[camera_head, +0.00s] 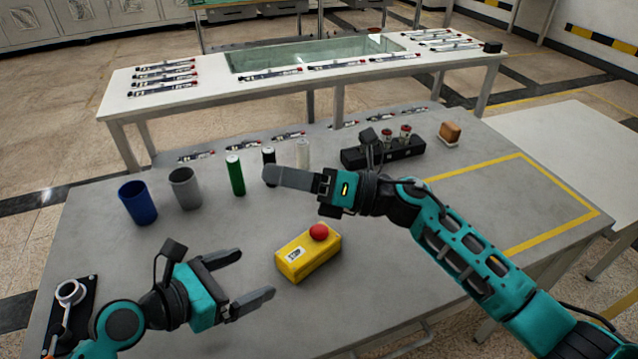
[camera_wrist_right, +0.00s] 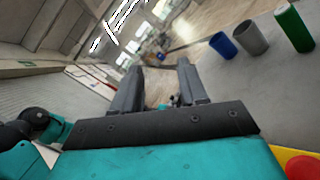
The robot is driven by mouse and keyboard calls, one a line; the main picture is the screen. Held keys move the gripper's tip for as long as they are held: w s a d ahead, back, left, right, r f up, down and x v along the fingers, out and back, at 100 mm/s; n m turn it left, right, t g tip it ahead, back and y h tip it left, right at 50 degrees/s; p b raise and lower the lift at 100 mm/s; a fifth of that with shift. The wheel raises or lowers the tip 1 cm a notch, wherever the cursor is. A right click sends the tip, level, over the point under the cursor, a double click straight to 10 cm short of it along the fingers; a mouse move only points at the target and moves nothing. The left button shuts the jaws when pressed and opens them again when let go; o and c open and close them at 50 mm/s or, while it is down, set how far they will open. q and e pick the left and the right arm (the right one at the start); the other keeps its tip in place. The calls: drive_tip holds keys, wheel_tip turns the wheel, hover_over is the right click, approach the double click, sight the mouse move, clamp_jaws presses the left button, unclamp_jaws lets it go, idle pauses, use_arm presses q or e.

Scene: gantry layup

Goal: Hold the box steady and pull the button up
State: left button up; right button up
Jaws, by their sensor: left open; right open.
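A yellow box (camera_head: 307,258) with a red button (camera_head: 319,232) on top sits on the grey table. In the right wrist view the red button (camera_wrist_right: 303,168) shows at the lower right corner, partly cut off. My left gripper (camera_head: 256,277) is open and empty, to the left of the box with its fingers pointing toward it, apart from it. My right gripper (camera_head: 268,177) is open and empty, above and behind the box, pointing left; its fingers (camera_wrist_right: 160,80) show apart in the right wrist view.
A blue cup (camera_head: 138,203), a grey cup (camera_head: 185,188) and a green cylinder (camera_head: 236,175) stand at the back left, with a black and a white cylinder beside them. A black block (camera_head: 383,152) and a brown block (camera_head: 450,132) are behind. A yellow-taped area on the right is clear.

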sight(292, 257)
drive_tip(key=s+a+f+n+g+h, duration=0.45)
drive_tip(key=n+g+h, duration=0.3)
drive_tip(key=n, duration=0.35)
use_arm(q)
drive_tip(key=shift+w+d, duration=0.15)
drive_tip(key=shift+d, duration=0.1)
drive_tip(key=x, duration=1.2)
drive_tip(key=shift+d+f, duration=0.15)
drive_tip(key=shift+f, duration=0.05)
use_arm(e)
drive_tip(key=w+d+n+t+h, duration=0.3)
drive_tip(key=w+d+n+h, duration=0.2)
drive_tip(key=w+d+h, duration=0.2)
drive_tip(key=d+h, duration=0.2)
drive_tip(key=h, duration=0.2)
drive_tip(key=shift+w+d+f+h, duration=0.2)
drive_tip(key=shift+w+d+h, duration=0.15)
drive_tip(key=shift+d, duration=0.05)
drive_tip(key=shift+t, duration=0.25)
